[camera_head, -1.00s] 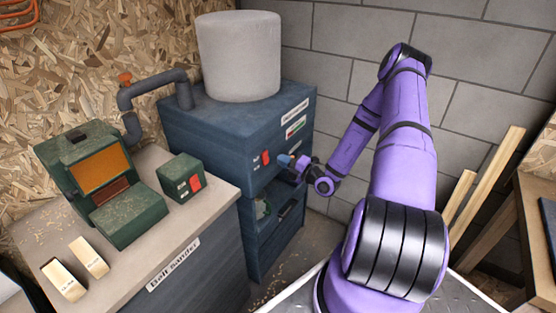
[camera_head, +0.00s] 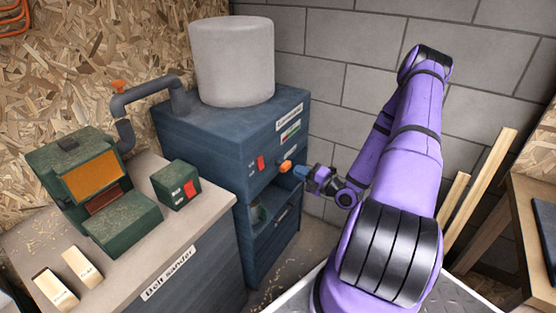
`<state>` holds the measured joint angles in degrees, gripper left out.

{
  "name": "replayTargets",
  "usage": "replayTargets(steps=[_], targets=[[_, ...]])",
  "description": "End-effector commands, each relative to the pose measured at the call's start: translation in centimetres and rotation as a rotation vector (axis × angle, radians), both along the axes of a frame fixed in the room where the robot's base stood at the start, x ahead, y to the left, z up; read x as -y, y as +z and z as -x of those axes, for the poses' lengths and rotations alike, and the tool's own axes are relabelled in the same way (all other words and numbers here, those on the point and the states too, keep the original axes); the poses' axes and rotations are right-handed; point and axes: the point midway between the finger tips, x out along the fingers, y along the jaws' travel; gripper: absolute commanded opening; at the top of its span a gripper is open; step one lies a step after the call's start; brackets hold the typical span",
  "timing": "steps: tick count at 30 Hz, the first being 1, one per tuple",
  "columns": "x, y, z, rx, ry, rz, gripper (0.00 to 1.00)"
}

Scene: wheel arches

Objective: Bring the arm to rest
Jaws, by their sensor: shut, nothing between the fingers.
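My purple arm rises at the right of the head view and bends down at its elbow to the gripper. My gripper (camera_head: 298,172) is small in view, beside the front of the blue dust extractor cabinet (camera_head: 205,135). Its fingers look shut with nothing held. The tips point left toward an orange knob (camera_head: 286,166) on the cabinet front. A small gap seems to lie between them, but I cannot tell for sure.
A red switch (camera_head: 260,163) sits on the cabinet front. At left, a bench (camera_head: 200,224) carries a green belt sander (camera_head: 95,180), a green switch box (camera_head: 177,185) and two wooden blocks (camera_head: 82,268). Planks (camera_head: 480,205) lean at right beside a wooden table (camera_head: 535,190).

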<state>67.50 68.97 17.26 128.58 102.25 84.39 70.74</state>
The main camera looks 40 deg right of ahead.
Motion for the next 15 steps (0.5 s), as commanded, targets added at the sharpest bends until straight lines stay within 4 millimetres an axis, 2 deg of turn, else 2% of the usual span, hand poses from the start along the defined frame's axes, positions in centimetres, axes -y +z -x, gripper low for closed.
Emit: replayTargets(steps=[9,11,15], targets=[[-0.3,0.5,-0.2,0.007,0.019,0.023,0.00],[-0.7,1.3,-0.4,0.019,0.051,0.059,0.00],[-2.8,4.6,-1.2,0.070,0.187,0.213,0.00]])
